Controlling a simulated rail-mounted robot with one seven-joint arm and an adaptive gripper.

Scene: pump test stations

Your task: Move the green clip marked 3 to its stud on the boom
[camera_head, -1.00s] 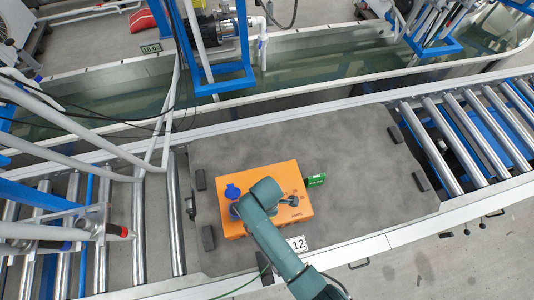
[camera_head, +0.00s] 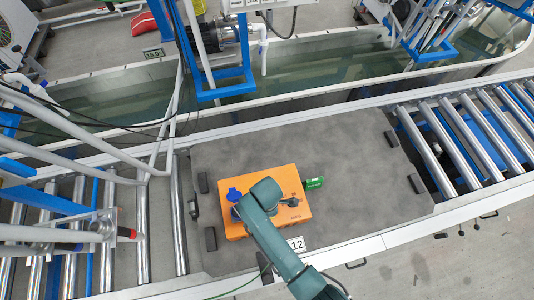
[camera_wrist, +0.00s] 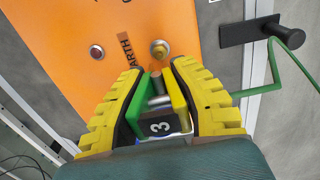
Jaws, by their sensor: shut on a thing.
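My gripper (camera_wrist: 167,105) has yellow ribbed fingers and is shut on the green clip (camera_wrist: 177,97) marked 3. A brass stud (camera_wrist: 160,50) stands on that face just ahead of the jaws, beside an EARTH label. I cannot tell whether the jaws touch it. A green cable (camera_wrist: 278,86) runs off to the right. In the head view my arm hides the gripper and clip at the orange box (camera_head: 291,179). I cannot make out the boom.
A second stud (camera_wrist: 97,52) sits left of the EARTH label. A black block with a post (camera_wrist: 262,30) stands at the right. The orange box has a blue cap (camera_head: 233,194) and a green part (camera_head: 314,183) beside it on the grey mat (camera_head: 350,150). Rollers (camera_head: 450,140) flank the mat.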

